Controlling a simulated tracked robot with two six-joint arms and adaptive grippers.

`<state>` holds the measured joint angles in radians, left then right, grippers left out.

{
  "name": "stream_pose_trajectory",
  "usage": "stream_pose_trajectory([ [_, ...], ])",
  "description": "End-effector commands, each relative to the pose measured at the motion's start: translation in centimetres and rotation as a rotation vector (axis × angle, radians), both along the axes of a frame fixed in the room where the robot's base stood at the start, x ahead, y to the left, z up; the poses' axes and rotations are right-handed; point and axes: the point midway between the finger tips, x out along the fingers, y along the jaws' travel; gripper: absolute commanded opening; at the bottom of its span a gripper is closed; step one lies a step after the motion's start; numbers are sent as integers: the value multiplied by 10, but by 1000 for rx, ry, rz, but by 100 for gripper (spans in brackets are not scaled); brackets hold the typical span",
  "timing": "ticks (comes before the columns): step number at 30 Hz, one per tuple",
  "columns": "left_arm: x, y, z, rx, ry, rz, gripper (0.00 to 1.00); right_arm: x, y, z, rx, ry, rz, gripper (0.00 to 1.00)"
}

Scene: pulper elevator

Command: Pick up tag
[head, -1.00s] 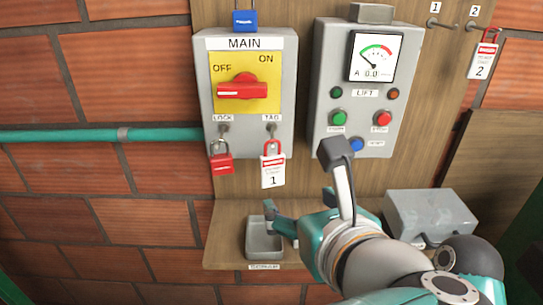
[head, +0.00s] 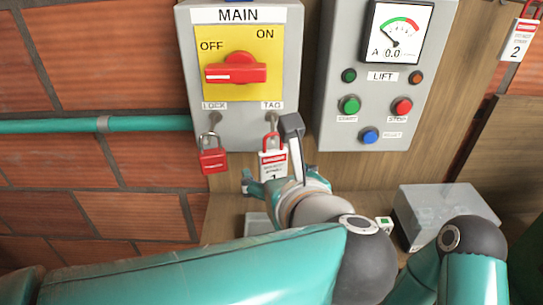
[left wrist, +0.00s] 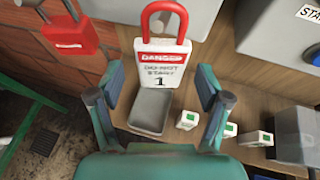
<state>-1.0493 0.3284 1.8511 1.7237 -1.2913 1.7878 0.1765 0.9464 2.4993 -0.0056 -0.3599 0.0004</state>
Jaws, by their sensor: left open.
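The tag (head: 272,161), white with a red shackle, a red band and the number 1, hangs from the TAG hook under the MAIN switch box. My left gripper (head: 272,180) is just below and in front of it, and the hand hides the tag's lower part. In the left wrist view the tag (left wrist: 162,62) hangs upright, facing me, between and beyond the two spread fingers of my left gripper (left wrist: 160,88). The gripper is open and empty, with no finger seen touching the tag. My right gripper is not in view.
A red padlock (head: 213,160) hangs left of the tag on the LOCK hook. The MAIN box (head: 187,80) and LIFT box (head: 350,105) are just above. Below are a small grey tray (left wrist: 150,114), white-and-green items (left wrist: 187,120) and a grey box (head: 435,210). Tag 2 (head: 521,40) hangs at upper right.

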Motion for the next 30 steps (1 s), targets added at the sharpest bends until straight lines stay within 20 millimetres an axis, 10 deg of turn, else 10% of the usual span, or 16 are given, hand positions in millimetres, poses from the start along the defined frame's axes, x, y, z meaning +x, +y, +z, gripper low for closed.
stream_pose_trajectory([
  [11,7,6,-8,-2,0,4,77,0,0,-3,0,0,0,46],
  [22,7,5,-8,-1,0,2,20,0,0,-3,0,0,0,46],
  [30,7,5,-8,-1,0,1,19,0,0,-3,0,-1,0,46],
])
